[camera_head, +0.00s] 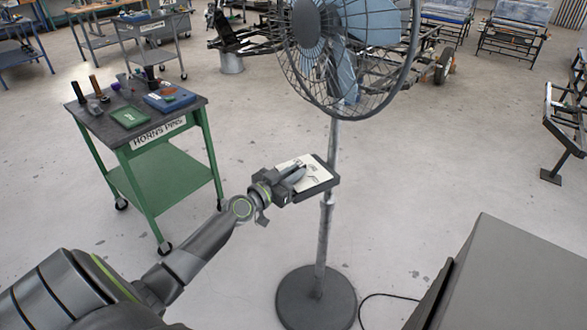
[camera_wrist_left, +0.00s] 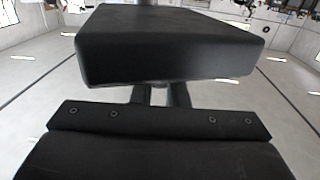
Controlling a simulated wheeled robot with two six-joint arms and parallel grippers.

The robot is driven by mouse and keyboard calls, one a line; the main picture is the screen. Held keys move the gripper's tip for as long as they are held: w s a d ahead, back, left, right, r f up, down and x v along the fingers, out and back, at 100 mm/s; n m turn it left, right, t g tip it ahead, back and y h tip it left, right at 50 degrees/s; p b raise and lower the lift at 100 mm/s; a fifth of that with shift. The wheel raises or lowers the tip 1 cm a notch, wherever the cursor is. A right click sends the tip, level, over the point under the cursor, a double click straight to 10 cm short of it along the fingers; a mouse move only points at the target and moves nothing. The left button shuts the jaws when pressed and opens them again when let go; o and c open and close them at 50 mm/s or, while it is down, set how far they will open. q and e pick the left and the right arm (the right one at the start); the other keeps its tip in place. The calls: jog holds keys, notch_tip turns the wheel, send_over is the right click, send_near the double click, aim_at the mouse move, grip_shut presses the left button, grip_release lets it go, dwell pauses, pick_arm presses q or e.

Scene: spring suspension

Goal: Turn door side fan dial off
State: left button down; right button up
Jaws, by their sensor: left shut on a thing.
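The pedestal fan (camera_head: 322,200) stands upright on a round base in the head view. Its dark control box (camera_head: 321,187) with a white panel sits on the pole, below the blue-bladed head. My left gripper (camera_head: 294,177) is at the box's left part, over the panel, shut on what seems to be the dial. The dial is hidden by the gripper, so its setting cannot be read. In the left wrist view, the fingers (camera_wrist_left: 160,95) reach to a black box-like body (camera_wrist_left: 170,45) close ahead; their tips are hidden. My right gripper is not in view.
A green-legged cart (camera_head: 150,140) with tools on its top stands left of the fan. A large grey box-like body (camera_head: 530,280) fills the lower right. A black cable (camera_head: 390,297) runs from the fan base. The floor between cart and fan is clear.

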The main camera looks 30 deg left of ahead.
pick_arm(q)
jog(key=c, duration=1.4)
grip_release()
jog(key=shift+c, duration=0.2)
jog(key=s+a+b, duration=0.3)
jog(key=s, duration=1.4)
jog(key=shift+s+d, duration=0.1)
